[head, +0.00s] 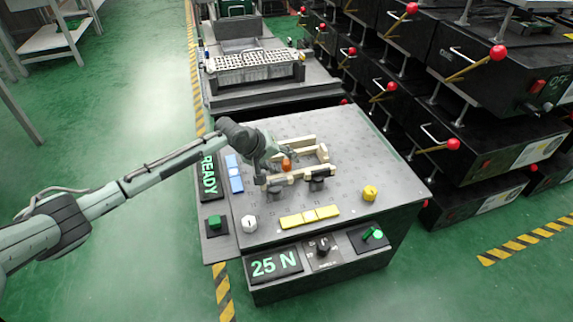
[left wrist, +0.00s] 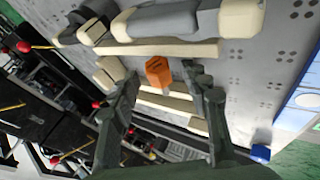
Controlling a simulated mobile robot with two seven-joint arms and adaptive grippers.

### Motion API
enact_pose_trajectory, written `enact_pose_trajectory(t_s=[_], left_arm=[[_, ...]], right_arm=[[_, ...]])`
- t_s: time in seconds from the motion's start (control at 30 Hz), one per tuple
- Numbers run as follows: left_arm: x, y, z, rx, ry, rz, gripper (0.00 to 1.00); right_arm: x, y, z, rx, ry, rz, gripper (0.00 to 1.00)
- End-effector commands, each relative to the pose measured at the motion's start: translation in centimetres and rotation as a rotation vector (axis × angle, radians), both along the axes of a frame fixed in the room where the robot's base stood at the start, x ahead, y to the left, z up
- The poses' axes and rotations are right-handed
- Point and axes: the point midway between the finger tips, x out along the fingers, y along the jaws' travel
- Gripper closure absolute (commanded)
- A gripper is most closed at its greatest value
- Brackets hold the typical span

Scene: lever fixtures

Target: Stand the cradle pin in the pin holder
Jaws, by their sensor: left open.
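An orange block-like piece, which looks like the cradle pin (head: 286,164), is at the beige wooden cradle (head: 318,152) on the grey fixture table. In the left wrist view the orange piece (left wrist: 158,72) shows ahead of and between my open fingers, with gaps at both sides. My left gripper (head: 268,171) is over the left end of the cradle, and its fingers (left wrist: 163,76) are apart and empty. I cannot tell for sure which part is the pin holder. A yellow knob-like piece (head: 370,193) stands at the table's right. My right gripper is not in view.
A blue-and-white strip (head: 234,173) is beside the READY display (head: 208,177). Black lever boxes (head: 460,150) stand close on the right.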

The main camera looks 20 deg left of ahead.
Motion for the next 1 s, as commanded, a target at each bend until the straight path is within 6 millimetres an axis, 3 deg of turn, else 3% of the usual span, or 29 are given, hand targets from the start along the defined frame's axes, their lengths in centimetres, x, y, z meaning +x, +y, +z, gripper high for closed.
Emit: enact_pose_trajectory(t_s=[0.1, 0.47, 0.77, 1.0], left_arm=[[0.0, 0.0, 0.0, 0.000, 0.000, 0.000, 0.55], [0.0, 0.0, 0.0, 0.000, 0.000, 0.000, 0.99], [0.0, 0.0, 0.4, 0.000, -0.001, 0.001, 1.00], [0.1, 0.0, 4.1, -0.001, -0.004, 0.000, 1.00]], right_arm=[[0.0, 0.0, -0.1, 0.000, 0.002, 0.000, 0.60], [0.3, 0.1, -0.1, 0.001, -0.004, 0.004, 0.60], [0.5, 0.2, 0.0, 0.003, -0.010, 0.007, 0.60], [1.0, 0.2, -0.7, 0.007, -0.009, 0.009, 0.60]])
